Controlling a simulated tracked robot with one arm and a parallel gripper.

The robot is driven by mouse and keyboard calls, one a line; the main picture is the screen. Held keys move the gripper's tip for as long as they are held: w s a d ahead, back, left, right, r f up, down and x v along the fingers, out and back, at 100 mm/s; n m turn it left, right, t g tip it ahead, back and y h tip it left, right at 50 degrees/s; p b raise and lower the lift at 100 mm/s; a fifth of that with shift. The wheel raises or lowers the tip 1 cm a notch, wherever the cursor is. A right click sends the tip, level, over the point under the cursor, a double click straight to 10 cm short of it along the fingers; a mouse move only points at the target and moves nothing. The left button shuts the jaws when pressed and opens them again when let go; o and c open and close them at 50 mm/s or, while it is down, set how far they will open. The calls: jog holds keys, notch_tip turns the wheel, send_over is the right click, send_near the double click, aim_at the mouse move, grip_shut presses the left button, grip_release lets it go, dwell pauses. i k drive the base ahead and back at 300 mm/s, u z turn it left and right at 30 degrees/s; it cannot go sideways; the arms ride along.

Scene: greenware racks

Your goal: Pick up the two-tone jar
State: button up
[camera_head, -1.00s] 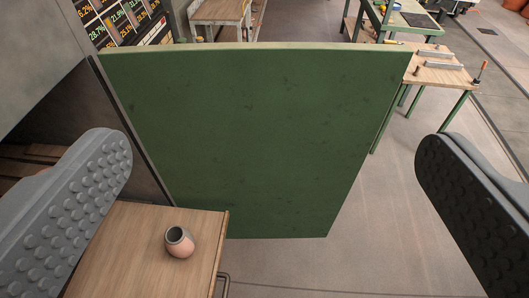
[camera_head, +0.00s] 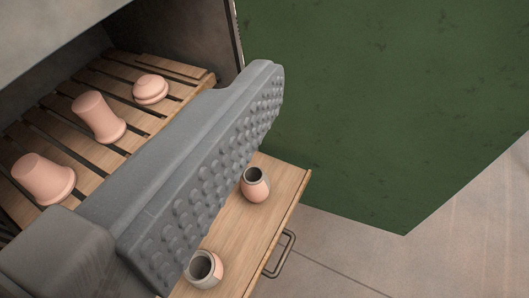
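Two small jars stand on a wooden drawer-like board with a metal handle. The farther jar (camera_head: 256,186) has a grey rim and upper part over a pinkish body. The nearer jar (camera_head: 204,270) has a pale grey rim and a dark mouth, and my finger partly hides it. Both look two-toned, and I cannot tell for certain which one is meant. One grey finger of my gripper (camera_head: 215,170) crosses the view, its studded inner face turned right, with nothing against it. Neither jar is held.
The wooden board (camera_head: 245,232) has its handle (camera_head: 281,254) on the right side. A slatted wooden rack (camera_head: 55,138) at left holds several pink clay pots, including one (camera_head: 98,117). A green panel (camera_head: 385,100) stands behind. Open floor (camera_head: 430,255) lies at right.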

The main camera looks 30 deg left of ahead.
aim_at(256, 184)
jog(key=u, duration=0.55)
jog(key=k, duration=1.2)
jog(key=z, duration=0.7)
jog(key=i, duration=1.4)
jog(key=u, duration=0.55)
